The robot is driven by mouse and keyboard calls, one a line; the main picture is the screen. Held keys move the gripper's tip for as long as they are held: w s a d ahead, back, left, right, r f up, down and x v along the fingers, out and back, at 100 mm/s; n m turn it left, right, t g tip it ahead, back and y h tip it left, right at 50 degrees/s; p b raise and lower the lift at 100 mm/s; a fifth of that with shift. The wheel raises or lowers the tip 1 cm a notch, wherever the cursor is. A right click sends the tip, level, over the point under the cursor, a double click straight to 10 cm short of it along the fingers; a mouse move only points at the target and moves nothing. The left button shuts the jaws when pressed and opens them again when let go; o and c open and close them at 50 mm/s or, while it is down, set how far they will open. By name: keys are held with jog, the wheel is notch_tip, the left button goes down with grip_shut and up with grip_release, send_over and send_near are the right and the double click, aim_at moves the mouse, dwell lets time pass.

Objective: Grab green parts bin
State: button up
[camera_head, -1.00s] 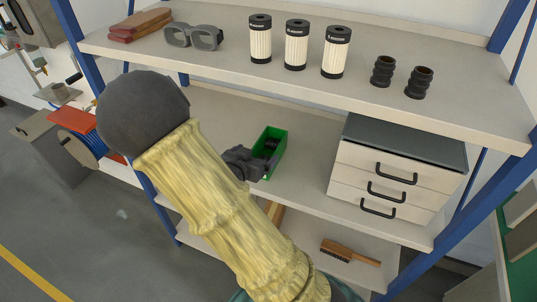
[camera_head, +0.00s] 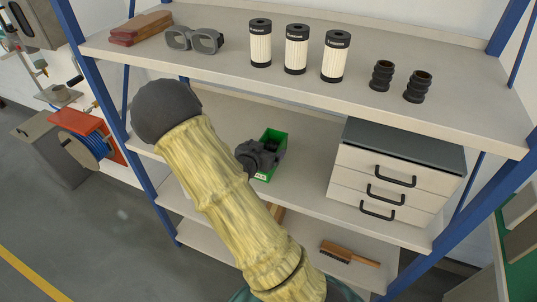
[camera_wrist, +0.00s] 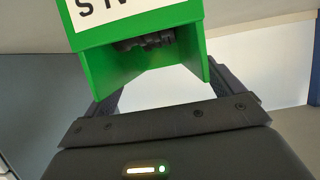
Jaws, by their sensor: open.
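The green parts bin (camera_head: 272,140) stands on the middle shelf, left of the drawer unit, with dark parts inside. My gripper (camera_head: 258,155) is at the bin's near side and covers part of it in the head view. In the wrist view the bin (camera_wrist: 95,70) fills the upper middle, with a white label showing black letters and dark parts visible inside. My gripper (camera_wrist: 163,95) is open there, with one dark finger at each side of the bin. I cannot tell whether the fingers touch its walls.
A drawer unit (camera_head: 395,175) with black handles stands right of the bin. The upper shelf (camera_head: 225,70) above holds filters (camera_head: 297,48), black bellows (camera_head: 418,86) and goggles (camera_head: 194,40). A brush (camera_head: 349,253) lies on the lower shelf. A blue post (camera_head: 150,185) stands left.

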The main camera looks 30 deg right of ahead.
jog(key=shift+w+d+f, duration=0.25)
jog(key=shift+w+d, duration=0.05)
jog(key=shift+d, duration=0.2)
jog(key=shift+c, duration=0.4)
jog(key=c, duration=1.3)
jog(key=shift+a+r, duration=0.1)
jog(key=shift+r, duration=0.05)
jog(key=shift+c, duration=0.2)
jog(key=shift+w+r, duration=0.1)
jog(key=shift+r, duration=0.15)
notch_tip(320, 180, up, 9)
jog(key=shift+r, duration=0.15)
